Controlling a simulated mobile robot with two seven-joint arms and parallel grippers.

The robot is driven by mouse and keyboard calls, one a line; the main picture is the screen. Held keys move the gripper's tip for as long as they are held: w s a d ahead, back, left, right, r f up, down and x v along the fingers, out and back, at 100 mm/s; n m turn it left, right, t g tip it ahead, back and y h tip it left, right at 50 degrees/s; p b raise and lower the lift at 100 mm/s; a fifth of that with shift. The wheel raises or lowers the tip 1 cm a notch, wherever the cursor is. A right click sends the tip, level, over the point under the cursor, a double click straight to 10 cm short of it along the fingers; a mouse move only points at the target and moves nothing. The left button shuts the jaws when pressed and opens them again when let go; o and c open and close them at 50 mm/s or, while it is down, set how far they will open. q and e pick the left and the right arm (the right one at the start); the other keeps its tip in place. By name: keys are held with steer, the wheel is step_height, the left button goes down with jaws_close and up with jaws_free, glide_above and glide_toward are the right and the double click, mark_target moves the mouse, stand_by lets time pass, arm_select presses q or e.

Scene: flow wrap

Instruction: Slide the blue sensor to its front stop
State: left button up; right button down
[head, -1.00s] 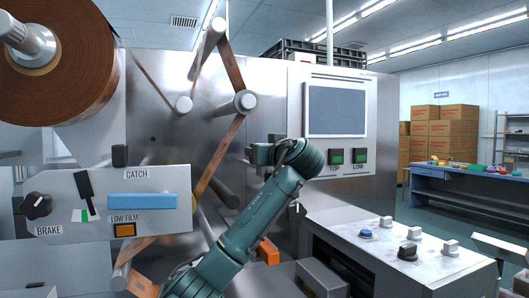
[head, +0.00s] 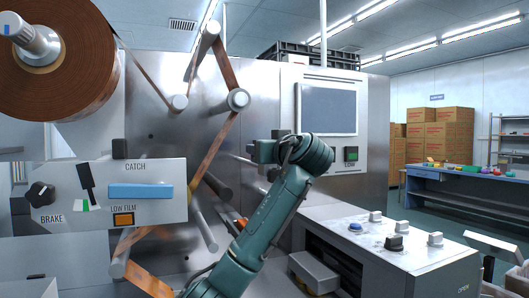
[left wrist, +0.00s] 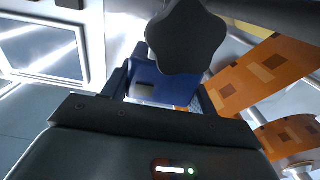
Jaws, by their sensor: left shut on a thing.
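The blue sensor (left wrist: 175,88) shows in the left wrist view, a blue block between my left gripper's fingers. A black lobed knob (left wrist: 187,37) is in front of its upper part and hides some of it. My left gripper (left wrist: 162,97) is shut on the sensor. In the head view my left arm reaches up in front of the steel machine, and its wrist hides the fingers and the sensor. The front stop cannot be made out. My right gripper is in neither view.
Patterned orange-brown film (left wrist: 255,75) runs close beside the sensor. In the head view, film runs over rollers (head: 237,100) left of my wrist. A control box (head: 400,250) stands at right.

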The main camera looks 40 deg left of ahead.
arm_select(q)
steer(key=o, duration=1.4)
steer(key=shift+a, duration=0.1)
steer(key=b+v, duration=0.1)
steer(key=v, duration=1.2)
steer(key=shift+b, duration=0.35)
